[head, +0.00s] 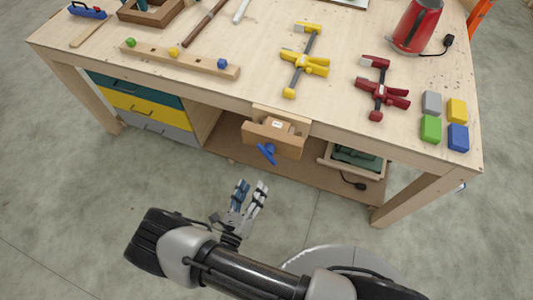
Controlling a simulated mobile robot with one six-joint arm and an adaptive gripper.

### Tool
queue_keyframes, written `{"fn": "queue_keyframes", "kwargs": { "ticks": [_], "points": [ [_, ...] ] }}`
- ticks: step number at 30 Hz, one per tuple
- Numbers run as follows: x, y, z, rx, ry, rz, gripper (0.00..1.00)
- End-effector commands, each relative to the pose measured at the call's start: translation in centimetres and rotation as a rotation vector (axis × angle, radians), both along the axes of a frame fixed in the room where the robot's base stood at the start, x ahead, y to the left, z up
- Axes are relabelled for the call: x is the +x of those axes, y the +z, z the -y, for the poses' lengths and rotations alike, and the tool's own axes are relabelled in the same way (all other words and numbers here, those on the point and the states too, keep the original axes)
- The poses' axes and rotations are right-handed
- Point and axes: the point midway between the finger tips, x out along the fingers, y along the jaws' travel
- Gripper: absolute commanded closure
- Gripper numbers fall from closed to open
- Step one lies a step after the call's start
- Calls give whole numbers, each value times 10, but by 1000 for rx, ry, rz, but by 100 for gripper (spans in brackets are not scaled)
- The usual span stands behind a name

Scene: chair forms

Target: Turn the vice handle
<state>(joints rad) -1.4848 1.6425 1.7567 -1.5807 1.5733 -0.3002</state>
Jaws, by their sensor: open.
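The vice (275,137) is a light wooden block vice fixed to the front edge of the workbench. Its blue handle (267,153) sticks out from the vice's front face, below the tabletop, and looks tilted. My gripper (253,187) is open and empty. In the picture it lies below and slightly left of the handle, apart from it, with its fingers pointing up toward the bench. The vice and handle are not covered by my arm.
The workbench (260,90) holds a yellow clamp (304,62), a red clamp (380,90), a red kettle (417,25) and several coloured blocks at the right. Coloured drawers (140,105) sit at left. A crate (353,160) rests on the lower shelf. The floor in front is clear.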

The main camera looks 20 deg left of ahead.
Motion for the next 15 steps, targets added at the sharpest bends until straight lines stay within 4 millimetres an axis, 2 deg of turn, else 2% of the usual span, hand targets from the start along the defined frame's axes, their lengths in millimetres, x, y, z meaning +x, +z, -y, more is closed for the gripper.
{"fn": "queue_keyframes", "kwargs": {
  "ticks": [3, 15],
  "points": [
    [28, 0, 5, 1, -10, 1, 48],
    [112, 0, 11, 3, -8, 1, 48]
  ]
}}
